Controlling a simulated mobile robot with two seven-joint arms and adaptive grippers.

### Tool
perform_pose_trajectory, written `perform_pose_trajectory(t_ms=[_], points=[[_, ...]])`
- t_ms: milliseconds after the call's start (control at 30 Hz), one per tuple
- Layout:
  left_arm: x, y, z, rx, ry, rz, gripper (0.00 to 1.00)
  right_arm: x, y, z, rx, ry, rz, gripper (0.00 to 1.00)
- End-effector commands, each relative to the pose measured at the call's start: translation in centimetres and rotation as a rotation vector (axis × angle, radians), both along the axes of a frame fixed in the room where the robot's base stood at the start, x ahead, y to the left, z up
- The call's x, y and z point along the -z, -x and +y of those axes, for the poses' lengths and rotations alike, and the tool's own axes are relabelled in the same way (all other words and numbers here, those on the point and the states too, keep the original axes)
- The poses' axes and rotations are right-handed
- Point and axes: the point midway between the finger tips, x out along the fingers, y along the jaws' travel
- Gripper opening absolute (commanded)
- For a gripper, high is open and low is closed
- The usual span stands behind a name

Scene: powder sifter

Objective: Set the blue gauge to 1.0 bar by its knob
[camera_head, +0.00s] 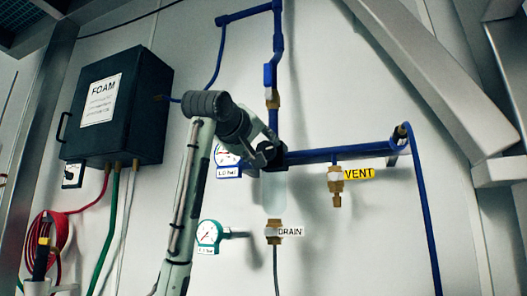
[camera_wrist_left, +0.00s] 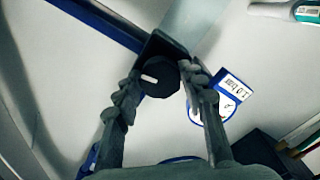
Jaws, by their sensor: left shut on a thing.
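The blue gauge (camera_head: 223,158) is on the wall in the head view, partly hidden by my left arm, with a "1.0 bar" label below its dial. In the left wrist view the gauge (camera_wrist_left: 225,104) is at the right, tilted and partly covered by a finger; I cannot read its needle. The black round knob (camera_wrist_left: 158,77) has a white mark on its face. My left gripper (camera_wrist_left: 161,75) is shut on the knob, a finger on each side. In the head view my left gripper (camera_head: 262,149) is at the knob, right of the gauge.
A teal gauge (camera_head: 209,234) sits below. The blue pipe (camera_head: 345,153) runs right to a brass VENT valve (camera_head: 336,182). A clear bowl (camera_head: 273,192) hangs under the knob, above the DRAIN fitting (camera_head: 274,232). A dark FOAM box (camera_head: 115,105) is at the left.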

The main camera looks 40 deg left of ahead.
Motion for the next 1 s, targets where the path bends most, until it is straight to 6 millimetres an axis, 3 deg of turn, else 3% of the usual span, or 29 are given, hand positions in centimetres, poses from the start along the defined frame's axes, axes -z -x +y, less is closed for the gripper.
perform_pose_trajectory(t_ms=[467, 500, 633, 1000], points=[[0.03, 0.01, 0.04, -0.001, 0.013, -0.002, 0.11, -0.08, 0.00, -0.04, 0.000, 0.001, 0.001, 0.40], [0.03, 0.00, 0.04, -0.001, 0.013, -0.002, 0.45, -0.08, 0.00, -0.04, 0.000, 0.001, 0.001, 0.40], [0.02, 0.01, 0.03, -0.001, 0.013, -0.002, 0.61, -0.07, 0.02, -0.04, 0.000, 0.001, 0.001, 0.40], [-0.08, 0.52, -0.12, 0.001, 0.011, -0.005, 0.61, 0.05, 0.35, -0.14, -0.001, 0.004, 0.008, 0.40]])
